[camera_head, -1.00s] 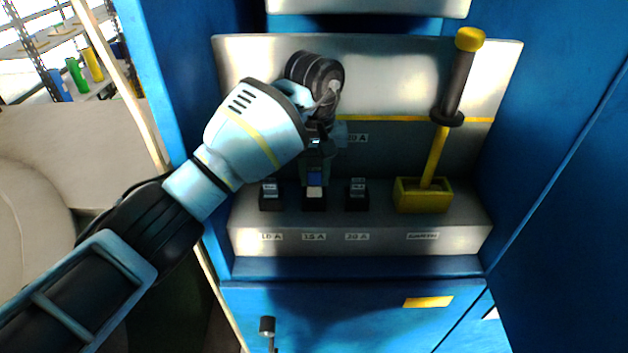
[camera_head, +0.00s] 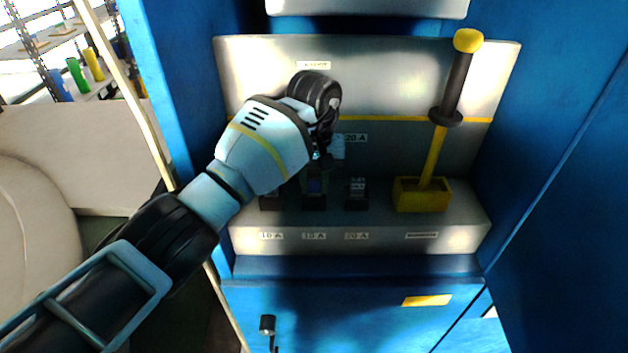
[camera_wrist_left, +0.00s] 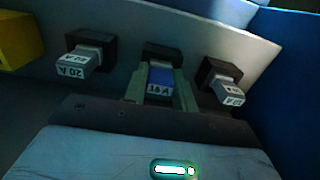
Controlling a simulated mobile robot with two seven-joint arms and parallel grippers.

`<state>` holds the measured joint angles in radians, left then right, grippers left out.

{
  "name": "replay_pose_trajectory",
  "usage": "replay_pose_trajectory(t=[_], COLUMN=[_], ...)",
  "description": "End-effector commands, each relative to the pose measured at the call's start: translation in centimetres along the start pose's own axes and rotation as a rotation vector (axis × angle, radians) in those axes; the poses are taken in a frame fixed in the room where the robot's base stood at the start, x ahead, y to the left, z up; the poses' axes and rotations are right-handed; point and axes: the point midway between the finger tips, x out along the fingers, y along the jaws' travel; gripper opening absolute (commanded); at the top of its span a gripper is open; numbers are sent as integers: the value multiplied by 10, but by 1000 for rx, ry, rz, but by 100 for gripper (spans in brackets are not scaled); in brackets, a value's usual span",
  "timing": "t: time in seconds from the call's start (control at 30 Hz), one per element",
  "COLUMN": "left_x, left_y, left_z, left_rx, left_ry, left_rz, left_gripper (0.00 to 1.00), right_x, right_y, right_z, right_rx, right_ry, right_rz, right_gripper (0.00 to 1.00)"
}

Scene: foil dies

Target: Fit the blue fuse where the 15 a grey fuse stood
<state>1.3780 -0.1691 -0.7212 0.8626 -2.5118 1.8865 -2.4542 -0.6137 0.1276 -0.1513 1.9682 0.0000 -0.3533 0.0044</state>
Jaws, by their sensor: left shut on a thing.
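My left gripper (camera_head: 315,178) is shut on the blue fuse (camera_head: 314,186), over the middle, 15 A socket (camera_head: 314,204). In the left wrist view the blue fuse (camera_wrist_left: 160,80) sits between both fingertips (camera_wrist_left: 160,88), with a white 15 A label on its end. The black middle socket (camera_wrist_left: 163,50) is right behind it. The fuse is in line with the socket; I cannot tell how deep it sits. The 15 A grey fuse is not seen. My right gripper is not in view.
Grey fuses stand in the 20 A socket (camera_head: 357,188) and the 10 A socket, close on either side; the 10 A fuse (camera_wrist_left: 227,93) shows in the wrist view. A yellow-knobbed lever (camera_head: 455,85) rises from a yellow box (camera_head: 421,197) at right. Blue cabinet walls (camera_head: 560,150) enclose the panel.

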Motion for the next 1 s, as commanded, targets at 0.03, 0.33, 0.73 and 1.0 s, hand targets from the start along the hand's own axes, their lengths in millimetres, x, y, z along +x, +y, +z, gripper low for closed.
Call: replay_pose_trajectory(t=[0.03, 0.33, 0.73, 1.0], left_x=[1, 3, -6, -53], left_y=[0, 0, 0, -1], left_z=[0, 0, -1, -2], left_rx=[0, -1, 0, -1], left_ry=[0, 0, 3, 3], left_rz=[0, 0, 0, -1], left_gripper=[5, 49, 49, 49], right_x=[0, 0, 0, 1], right_y=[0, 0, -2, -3], right_z=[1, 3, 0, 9], right_rx=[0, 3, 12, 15], right_ry=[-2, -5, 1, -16], right_rz=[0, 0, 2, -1], right_gripper=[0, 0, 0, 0])
